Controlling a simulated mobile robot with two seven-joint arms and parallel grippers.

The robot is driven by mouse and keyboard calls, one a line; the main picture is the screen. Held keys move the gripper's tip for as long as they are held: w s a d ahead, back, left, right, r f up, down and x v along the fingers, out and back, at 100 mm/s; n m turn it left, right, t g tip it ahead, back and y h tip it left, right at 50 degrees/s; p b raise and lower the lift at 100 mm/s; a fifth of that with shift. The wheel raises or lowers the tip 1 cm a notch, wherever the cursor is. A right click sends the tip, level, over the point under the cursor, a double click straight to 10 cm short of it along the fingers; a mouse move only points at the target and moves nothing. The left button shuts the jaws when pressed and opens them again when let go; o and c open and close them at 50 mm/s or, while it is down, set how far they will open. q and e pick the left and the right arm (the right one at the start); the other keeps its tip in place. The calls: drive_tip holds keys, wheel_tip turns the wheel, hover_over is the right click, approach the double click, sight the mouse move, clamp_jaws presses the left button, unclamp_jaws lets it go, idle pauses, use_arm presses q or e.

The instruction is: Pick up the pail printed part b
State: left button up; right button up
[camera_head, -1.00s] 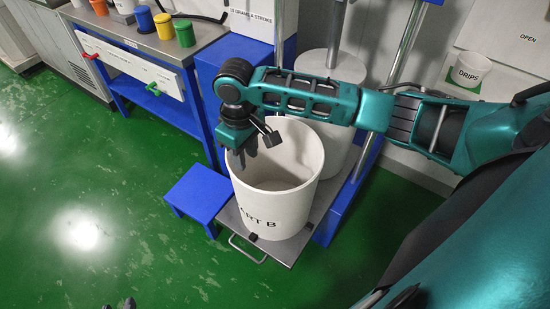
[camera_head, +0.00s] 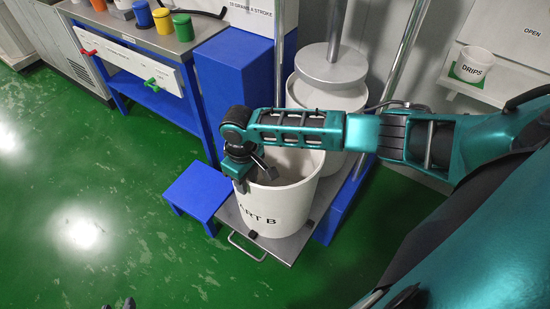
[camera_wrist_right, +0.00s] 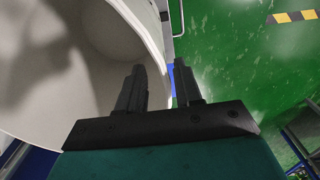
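The white pail printed PART B (camera_head: 262,215) stands upright on a grey metal plate (camera_head: 285,246) in the head view; my right arm covers part of its far rim. The pail also fills the left of the right wrist view (camera_wrist_right: 100,70). My right gripper (camera_head: 255,175) is at the pail's left rim. In the right wrist view my right gripper (camera_wrist_right: 160,80) has its fingers apart, one on the pail's inner side and one outside, with the rim between them. Whether either finger touches the wall cannot be told.
A blue step (camera_head: 198,190) stands left of the pail. Behind it are a white drum (camera_head: 345,97) under a grey disc (camera_head: 331,65) and upright metal posts. A bench (camera_head: 180,42) with coloured cups is at upper left. A DRIPS cup (camera_head: 474,65) is at right.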

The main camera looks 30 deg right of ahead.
drive_tip(key=shift+f, duration=0.25)
idle(0.6)
clamp_jaws()
idle(1.2)
drive_tip(key=shift+w+r, duration=0.1)
drive_tip(key=shift+r, duration=0.05)
